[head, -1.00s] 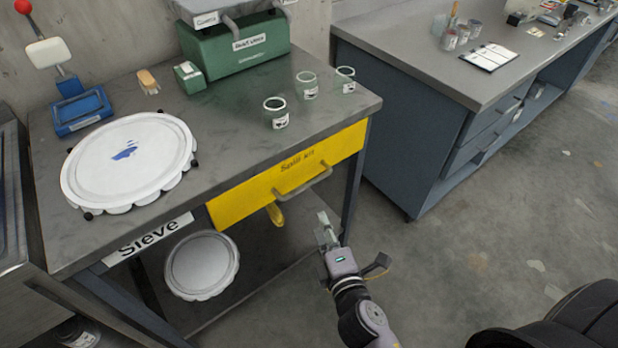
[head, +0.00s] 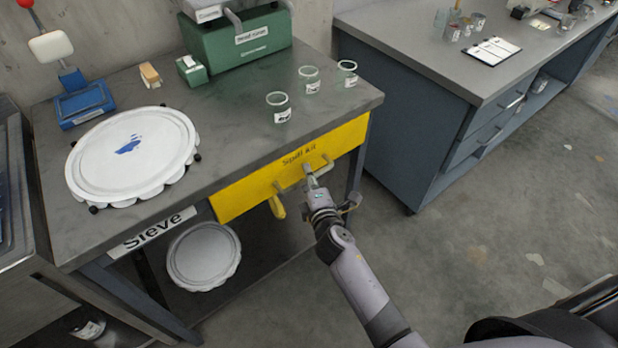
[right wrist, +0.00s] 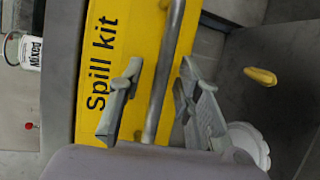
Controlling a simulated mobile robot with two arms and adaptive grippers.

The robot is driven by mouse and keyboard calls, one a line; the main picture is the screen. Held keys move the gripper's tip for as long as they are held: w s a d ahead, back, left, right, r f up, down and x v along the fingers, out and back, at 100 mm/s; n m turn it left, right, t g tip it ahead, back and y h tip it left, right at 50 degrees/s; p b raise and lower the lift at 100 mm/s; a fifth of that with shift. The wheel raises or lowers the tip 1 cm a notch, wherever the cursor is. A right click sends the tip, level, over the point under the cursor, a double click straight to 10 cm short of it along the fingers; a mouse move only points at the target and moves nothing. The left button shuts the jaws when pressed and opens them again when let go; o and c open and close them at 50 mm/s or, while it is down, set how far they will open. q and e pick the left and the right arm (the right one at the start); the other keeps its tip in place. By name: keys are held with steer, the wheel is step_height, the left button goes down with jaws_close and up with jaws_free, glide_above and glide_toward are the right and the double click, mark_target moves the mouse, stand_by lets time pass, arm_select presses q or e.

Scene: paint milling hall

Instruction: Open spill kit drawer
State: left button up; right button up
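The yellow drawer front (head: 245,190) marked "Spill kit" is set under the grey table top and looks flush with the table frame. Its grey bar handle (head: 324,169) runs along the front; the handle also shows in the right wrist view (right wrist: 167,65). My right gripper (head: 309,178) is at the handle in the head view. In the right wrist view its two fingers (right wrist: 160,95) are apart, with the bar running between them and a gap on both sides. My left gripper is in neither view.
A white sieve (head: 130,150), glass jars (head: 278,108) and a green machine (head: 240,45) stand on the table top. A blue-grey bench (head: 420,120) stands to the right, with open floor in front.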

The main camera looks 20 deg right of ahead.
steer(key=shift+c, duration=0.3)
jaws_close()
stand_by(0.6)
